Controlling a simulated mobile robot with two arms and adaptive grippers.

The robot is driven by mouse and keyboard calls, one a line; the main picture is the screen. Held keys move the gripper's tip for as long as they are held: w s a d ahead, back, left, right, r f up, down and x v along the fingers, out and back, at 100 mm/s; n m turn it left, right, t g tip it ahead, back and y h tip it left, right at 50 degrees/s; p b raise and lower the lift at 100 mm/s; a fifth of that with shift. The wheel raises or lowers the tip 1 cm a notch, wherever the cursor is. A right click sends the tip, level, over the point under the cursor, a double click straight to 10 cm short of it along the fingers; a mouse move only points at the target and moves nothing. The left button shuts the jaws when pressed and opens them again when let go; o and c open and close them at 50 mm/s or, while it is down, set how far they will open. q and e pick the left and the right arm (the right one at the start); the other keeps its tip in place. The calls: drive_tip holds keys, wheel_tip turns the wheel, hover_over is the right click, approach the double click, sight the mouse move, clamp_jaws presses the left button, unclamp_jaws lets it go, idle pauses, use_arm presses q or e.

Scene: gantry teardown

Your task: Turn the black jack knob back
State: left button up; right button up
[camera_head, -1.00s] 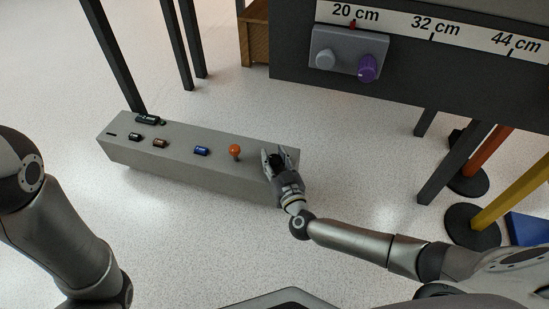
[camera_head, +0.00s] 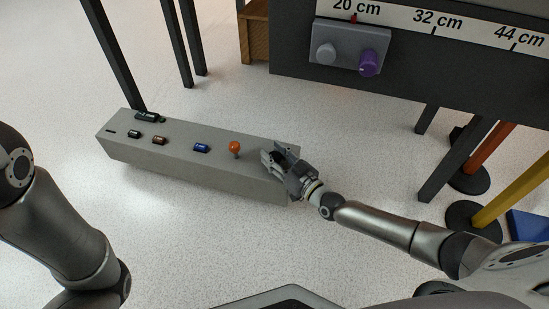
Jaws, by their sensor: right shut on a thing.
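A long grey box (camera_head: 190,170) lies on the floor at centre left, with controls on its top. My right gripper (camera_head: 273,160) is at the box's right end, tilted, with its fingers around a dark knob on the top that is mostly hidden by the fingers. The gripper is shut on it. An orange ball-topped lever (camera_head: 235,147) stands just left of the gripper, apart from it. My left gripper is out of view; only my left arm shows at the left edge.
A dark panel with a scale and a purple knob (camera_head: 369,63) hangs above right. Post bases stand at right. The floor in front is clear.

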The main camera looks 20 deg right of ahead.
drive_tip(key=n+g+y+b, duration=0.1)
drive_tip(key=y+b, duration=0.1)
drive_tip(key=n+g+y+b, duration=0.1)
drive_tip(key=n+y+b, duration=0.1)
drive_tip(key=b, duration=0.1)
drive_tip(key=n+g+y+b, duration=0.1)
drive_tip(key=g+b, duration=0.1)
drive_tip(key=shift+w+d+f+n+y, duration=0.1)
drive_tip(key=shift+f+n+y, duration=0.15)
drive_tip(key=shift+n+y, duration=0.15)
drive_tip(key=n+g+y+b, duration=0.1)
drive_tip(key=n+g+y, duration=0.1)
drive_tip(key=g, duration=0.1)
drive_tip(key=shift+r+b, duration=0.15)
drive_tip(key=shift+b, duration=0.2)
drive_tip(key=n+g+y+b, duration=0.1)
drive_tip(key=n+g, duration=0.1)
drive_tip(key=g, duration=0.1)
drive_tip(key=shift+n+g+y, duration=0.3)
drive_tip(key=shift+y, duration=0.1)
drive_tip(key=shift+r+n+g+y+b, duration=0.1)
drive_tip(key=shift+n+g+y+b, duration=0.3)
drive_tip(key=shift+n+g, duration=1.9)
drive_tip(key=shift+g, duration=1.2)
drive_tip(key=shift+a, duration=0.2)
drive_tip(key=o, duration=0.9)
drive_tip(key=shift+r, duration=0.1)
drive_tip(key=shift+o, duration=0.8)
